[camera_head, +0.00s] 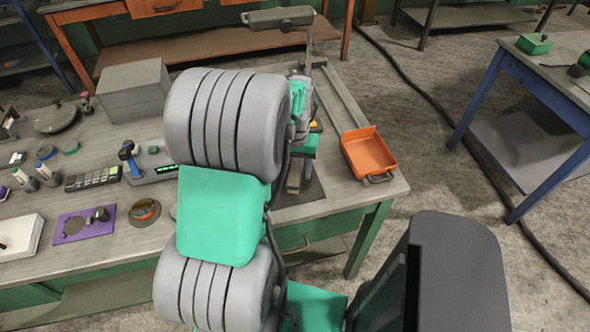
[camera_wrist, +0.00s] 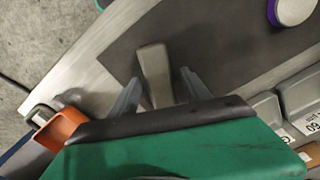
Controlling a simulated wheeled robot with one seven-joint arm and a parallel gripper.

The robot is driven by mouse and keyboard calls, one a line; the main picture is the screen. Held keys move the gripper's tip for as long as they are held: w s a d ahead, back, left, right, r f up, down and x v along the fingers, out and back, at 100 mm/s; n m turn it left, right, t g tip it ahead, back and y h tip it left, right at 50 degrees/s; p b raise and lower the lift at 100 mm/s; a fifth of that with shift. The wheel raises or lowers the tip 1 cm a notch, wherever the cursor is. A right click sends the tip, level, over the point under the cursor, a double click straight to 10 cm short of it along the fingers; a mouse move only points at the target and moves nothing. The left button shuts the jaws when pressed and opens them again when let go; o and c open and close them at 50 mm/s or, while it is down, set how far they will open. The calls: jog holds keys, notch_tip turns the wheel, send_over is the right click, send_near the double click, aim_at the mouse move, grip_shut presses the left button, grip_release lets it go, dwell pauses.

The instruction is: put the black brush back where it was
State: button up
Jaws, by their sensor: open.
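No plainly black brush can be made out in either view. In the wrist view a grey-brown, block-like handle (camera_wrist: 154,68) stands out between the two fingers of my gripper (camera_wrist: 160,78). I cannot tell whether it is part of the brush; its lower end is hidden behind my gripper's green body. The fingers are spread, with a visible gap on the right side of the handle. A dark mat (camera_wrist: 225,40) lies on the bench beyond the fingers. In the head view my arm hides most of this spot.
An orange bin (camera_head: 368,152) sits at the bench's right end, close to my gripper in the wrist view (camera_wrist: 60,128). Grey labelled boxes (camera_wrist: 268,108) are at right there. A grey box (camera_head: 133,90), purple plate (camera_head: 84,224) and small tools crowd the bench's left.

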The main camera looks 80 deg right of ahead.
aim_at(295, 170)
notch_tip(295, 170, up, 12)
jog(key=f, duration=0.1)
jog(key=w+a+r+n, duration=0.2)
jog(key=w+a+n, duration=0.3)
jog(key=w, duration=0.8)
jog(key=w+a+n+t+h, duration=0.1)
jog(key=w+a+n, duration=0.2)
jog(key=w+a, duration=0.85)
jog(key=w+a+f+n+t+y, duration=0.1)
jog(key=a+n, duration=0.7)
jog(key=a, duration=1.6)
jog(key=shift+a+n+t+b, duration=0.25)
jog(key=shift+t+b, duration=0.2)
jog(key=shift+t, duration=0.35)
jog(key=shift+f, duration=0.1)
